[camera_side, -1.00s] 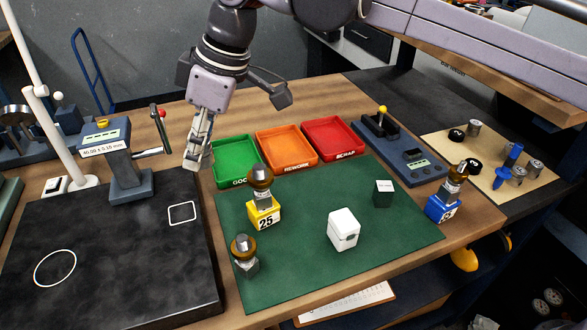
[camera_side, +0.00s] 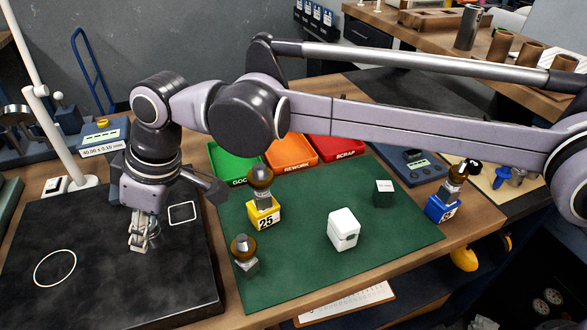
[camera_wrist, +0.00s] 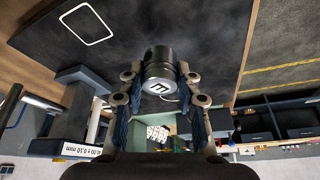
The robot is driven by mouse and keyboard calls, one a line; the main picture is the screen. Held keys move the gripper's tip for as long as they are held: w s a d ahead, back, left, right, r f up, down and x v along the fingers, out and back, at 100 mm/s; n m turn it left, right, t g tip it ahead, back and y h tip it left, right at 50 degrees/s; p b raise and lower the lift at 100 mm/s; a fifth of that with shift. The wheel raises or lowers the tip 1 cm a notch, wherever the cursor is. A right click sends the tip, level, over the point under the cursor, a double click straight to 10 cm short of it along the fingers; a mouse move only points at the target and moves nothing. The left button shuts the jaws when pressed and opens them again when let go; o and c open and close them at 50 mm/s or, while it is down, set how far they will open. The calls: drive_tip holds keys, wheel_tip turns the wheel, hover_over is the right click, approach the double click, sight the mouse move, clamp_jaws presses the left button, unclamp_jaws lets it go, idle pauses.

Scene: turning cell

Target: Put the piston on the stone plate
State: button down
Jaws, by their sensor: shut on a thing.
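The stone plate (camera_side: 95,285) is a black slab at the left of the bench, with a white circle outline and a white square outline on top. My gripper (camera_side: 140,243) points down over the plate, between the two outlines. In the wrist view my gripper (camera_wrist: 160,85) is shut on the piston (camera_wrist: 158,62), a dark metal cylinder with a mark on its pale end face. The plate also shows behind it in the wrist view (camera_wrist: 205,35). In the side view I cannot make the piston out clearly between the fingers, nor tell whether it touches the plate.
A gauge stand (camera_side: 104,145) with a readout stands at the plate's back edge, beside a white lamp pole (camera_side: 55,130). Green, orange and red trays lie behind.

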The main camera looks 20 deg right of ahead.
sight(154, 243)
drive_tip(key=shift+a+f, duration=0.1)
drive_tip(key=shift+f, duration=1.95)
drive_tip(key=shift+f, duration=0.15)
drive_tip(key=c, duration=1)
unclamp_jaws()
drive_tip(key=shift+o, duration=0.2)
drive_tip(key=v, duration=1.2)
drive_tip(key=shift+r, duration=0.2)
